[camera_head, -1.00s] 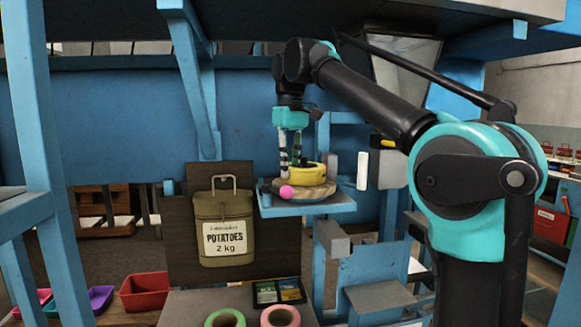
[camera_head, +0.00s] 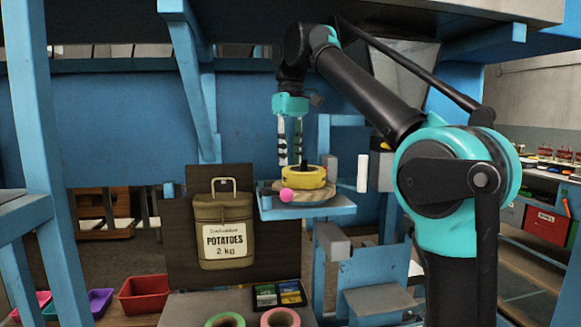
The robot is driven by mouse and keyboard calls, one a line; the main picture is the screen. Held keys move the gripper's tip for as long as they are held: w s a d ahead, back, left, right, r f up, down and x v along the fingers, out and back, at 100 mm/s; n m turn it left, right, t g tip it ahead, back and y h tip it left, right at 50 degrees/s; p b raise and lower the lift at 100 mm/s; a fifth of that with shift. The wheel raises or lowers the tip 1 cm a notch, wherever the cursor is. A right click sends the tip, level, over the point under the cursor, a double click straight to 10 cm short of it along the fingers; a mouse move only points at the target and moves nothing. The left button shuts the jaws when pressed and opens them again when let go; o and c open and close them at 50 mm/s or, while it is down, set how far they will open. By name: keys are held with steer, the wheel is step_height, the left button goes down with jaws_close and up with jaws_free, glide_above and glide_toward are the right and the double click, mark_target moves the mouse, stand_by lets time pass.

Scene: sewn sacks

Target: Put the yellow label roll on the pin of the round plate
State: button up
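The yellow label roll (camera_head: 304,178) lies flat on top of the round plate (camera_head: 318,193), which rests on a blue shelf (camera_head: 330,208). A dark hole or pin shows at the roll's middle; the view is too small to tell how the pin sits in it. My gripper (camera_head: 290,163) points down just above the roll's left part. Its two fingers are apart, with background showing between them and nothing held. A pink ball (camera_head: 286,195) shows at the plate's front left edge.
A potato sack (camera_head: 224,230) stands against a dark board left of the shelf. Green (camera_head: 224,320) and pink (camera_head: 280,318) rolls lie on the lower table, beside a tray of cards (camera_head: 278,295). Blue frame posts (camera_head: 46,150) stand around. A red bin (camera_head: 143,293) is at lower left.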

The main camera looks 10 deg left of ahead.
steer(key=shift+r, duration=1.8)
